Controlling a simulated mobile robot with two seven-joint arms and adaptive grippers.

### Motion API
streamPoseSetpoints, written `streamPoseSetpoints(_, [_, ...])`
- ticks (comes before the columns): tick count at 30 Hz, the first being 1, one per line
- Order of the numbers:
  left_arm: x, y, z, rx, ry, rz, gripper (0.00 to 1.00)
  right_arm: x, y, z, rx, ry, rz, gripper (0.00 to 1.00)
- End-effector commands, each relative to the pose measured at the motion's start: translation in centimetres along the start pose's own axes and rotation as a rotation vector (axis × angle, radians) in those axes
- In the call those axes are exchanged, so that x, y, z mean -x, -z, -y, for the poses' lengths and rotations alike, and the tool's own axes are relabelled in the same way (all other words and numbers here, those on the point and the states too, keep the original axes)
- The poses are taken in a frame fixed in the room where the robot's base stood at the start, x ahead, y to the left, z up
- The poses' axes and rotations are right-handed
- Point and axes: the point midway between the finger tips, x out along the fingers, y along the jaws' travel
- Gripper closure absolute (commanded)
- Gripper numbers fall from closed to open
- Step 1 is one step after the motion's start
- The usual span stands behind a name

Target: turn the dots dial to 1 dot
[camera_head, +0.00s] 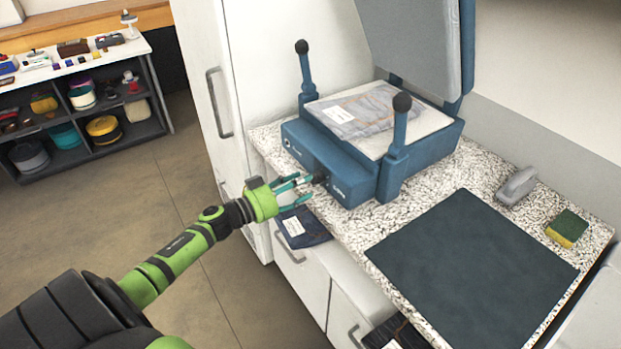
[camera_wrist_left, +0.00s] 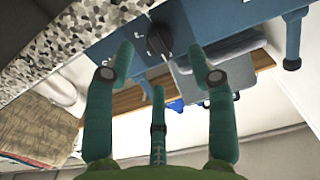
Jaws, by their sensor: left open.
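The dots dial (camera_head: 320,178) is a small black knob on the front of the blue heat press (camera_head: 352,178). In the left wrist view the dial (camera_wrist_left: 160,39) sits on the blue panel, with small white marks around it that are too blurred to read. My left gripper (camera_head: 303,183) is green with teal fingers and stands just in front of the dial. Its fingers are spread in the left wrist view (camera_wrist_left: 162,60), with the dial between and beyond the tips. I cannot tell whether a finger touches it. My right gripper is not in view.
The press stands on a speckled counter (camera_head: 478,172) with its lid raised and a folded denim piece (camera_head: 362,112) on its bed. A dark mat (camera_head: 470,268), a grey tool (camera_head: 517,186) and a sponge (camera_head: 567,228) lie to the right. Dark denim (camera_head: 303,228) shows below the gripper.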

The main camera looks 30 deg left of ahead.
Motion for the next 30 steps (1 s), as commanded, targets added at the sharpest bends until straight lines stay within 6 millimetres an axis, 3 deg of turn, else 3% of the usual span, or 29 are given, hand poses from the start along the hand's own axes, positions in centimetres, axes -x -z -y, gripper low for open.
streamPoseSetpoints(7, [-3.0,0.1,0.1,0.000,0.002,-0.001,0.44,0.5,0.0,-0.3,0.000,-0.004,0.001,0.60])
streamPoseSetpoints(18, [-3.5,-0.1,0.0,0.000,0.002,0.002,0.44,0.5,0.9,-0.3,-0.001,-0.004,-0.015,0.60])
streamPoseSetpoints(22, [-3.5,-0.1,0.0,0.000,0.002,0.001,0.96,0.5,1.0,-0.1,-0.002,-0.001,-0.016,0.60])
streamPoseSetpoints(30, [-3.5,0.1,0.1,-0.007,0.003,-0.001,1.00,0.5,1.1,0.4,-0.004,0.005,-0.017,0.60])
